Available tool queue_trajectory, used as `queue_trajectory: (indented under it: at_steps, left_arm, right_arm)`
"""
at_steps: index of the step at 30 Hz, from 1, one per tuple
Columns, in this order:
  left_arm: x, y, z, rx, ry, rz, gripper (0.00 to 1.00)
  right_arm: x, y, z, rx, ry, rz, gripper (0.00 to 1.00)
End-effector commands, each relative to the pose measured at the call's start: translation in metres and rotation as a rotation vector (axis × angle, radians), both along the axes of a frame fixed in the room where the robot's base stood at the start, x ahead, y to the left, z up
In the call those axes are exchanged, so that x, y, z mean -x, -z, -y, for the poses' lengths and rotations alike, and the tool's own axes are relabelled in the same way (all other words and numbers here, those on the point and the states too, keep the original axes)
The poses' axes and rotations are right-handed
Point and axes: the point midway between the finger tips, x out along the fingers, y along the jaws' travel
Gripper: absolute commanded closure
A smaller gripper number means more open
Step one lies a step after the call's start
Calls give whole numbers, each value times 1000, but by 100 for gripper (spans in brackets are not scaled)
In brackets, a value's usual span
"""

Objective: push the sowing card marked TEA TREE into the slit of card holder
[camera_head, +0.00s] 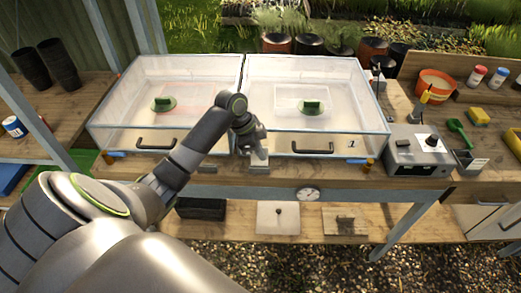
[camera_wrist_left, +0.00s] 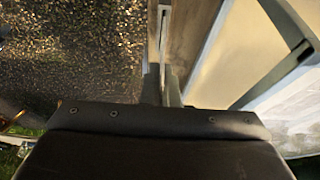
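My left gripper (camera_head: 257,161) is low at the front of the two clear boxes, near the gap between them. In the left wrist view its two fingers (camera_wrist_left: 163,88) are close together on a thin upright strip, which looks like the sowing card (camera_wrist_left: 165,45) seen edge-on. The strip reaches out past the fingertips. No lettering on it can be read, so TEA TREE cannot be confirmed. I cannot make out the card holder or its slit; the gripper may hide it. My right gripper is not in view.
Two clear boxes (camera_head: 245,110) with front handles stand on the wooden bench, each with a green item inside. A grey control box (camera_head: 418,151) stands to the right. Below are a round dial (camera_head: 309,194) and a lower shelf with a pale plate (camera_head: 277,224).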

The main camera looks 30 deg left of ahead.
Motion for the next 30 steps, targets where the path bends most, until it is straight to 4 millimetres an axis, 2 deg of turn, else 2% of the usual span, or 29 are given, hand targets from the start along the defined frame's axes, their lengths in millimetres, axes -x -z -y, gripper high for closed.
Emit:
queue_trajectory:
  at_steps: [30]
  left_arm:
    - [1,0,0,3,0,2,100]
  right_arm:
    - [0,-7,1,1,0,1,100]
